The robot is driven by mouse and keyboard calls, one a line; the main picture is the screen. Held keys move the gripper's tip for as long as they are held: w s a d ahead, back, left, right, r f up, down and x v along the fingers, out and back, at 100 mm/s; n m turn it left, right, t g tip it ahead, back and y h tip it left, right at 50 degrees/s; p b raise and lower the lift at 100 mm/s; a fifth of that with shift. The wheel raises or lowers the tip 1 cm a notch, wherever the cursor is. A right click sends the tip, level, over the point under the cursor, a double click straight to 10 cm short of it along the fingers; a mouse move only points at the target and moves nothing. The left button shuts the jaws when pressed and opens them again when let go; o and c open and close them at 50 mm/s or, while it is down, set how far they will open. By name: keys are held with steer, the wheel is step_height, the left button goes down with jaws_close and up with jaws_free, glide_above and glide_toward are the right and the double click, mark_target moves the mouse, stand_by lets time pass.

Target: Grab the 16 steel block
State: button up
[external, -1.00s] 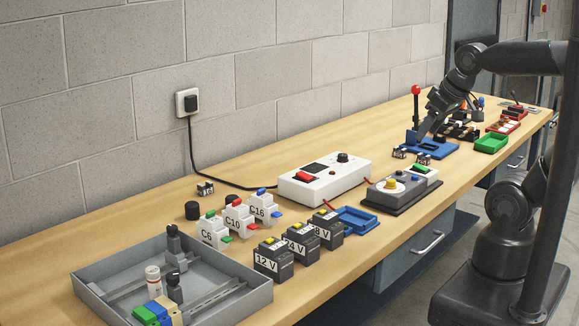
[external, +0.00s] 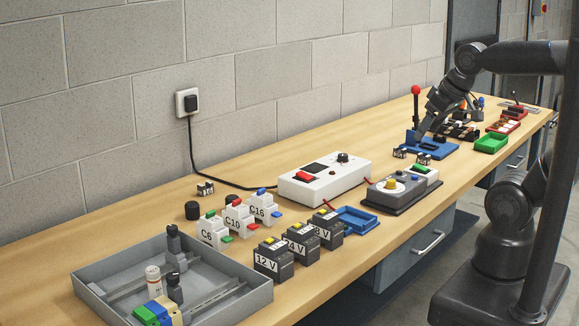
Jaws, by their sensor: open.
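My gripper (external: 420,136) is at the far part of the bench, pointing down over a blue fixture (external: 440,151). Its fingers are small and dark here; it is open, and I see nothing held in it. Two small dark-and-light blocks, one on the left (external: 399,153) and one on the right (external: 424,159), stand at the fixture's near edge, just below the gripper. A similar small block (external: 205,188) stands alone near the wall. Their markings are too small to read surely, so I cannot tell which is the 16 steel block.
A red-knobbed lever (external: 416,92) stands close behind the gripper. A green tray (external: 491,143) is to its right. A white power unit (external: 325,180), a grey control box (external: 398,192), white breakers marked C6, C10 and C16 (external: 264,208), and 12 V battery (external: 273,260) stand nearer.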

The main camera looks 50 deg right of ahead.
steer(key=w+a+r, duration=0.1)
steer(key=w+r, duration=0.1)
steer(key=w, duration=0.5)
steer(key=w+a+r, duration=0.2)
steer(key=w, duration=0.5)
glide_above(207, 188)
steer(key=s, duration=0.3)
steer(key=f, duration=2.3)
steer(key=shift+s+d+f, duration=0.1)
steer(key=shift+d, duration=0.1)
steer(key=shift+w+r+x, duration=0.1)
steer(key=shift+w+x, duration=0.05)
steer(key=shift+x, duration=0.7)
steer(key=shift+w+r+x, duration=0.1)
steer(key=shift+w+x, duration=0.05)
steer(key=shift+x, duration=0.65)
steer(key=shift+w+r+x, duration=0.1)
steer(key=shift+w+x, duration=0.1)
steer(key=shift+x, duration=0.65)
steer(key=shift+a, duration=0.15)
steer(key=shift+c, duration=0.6)
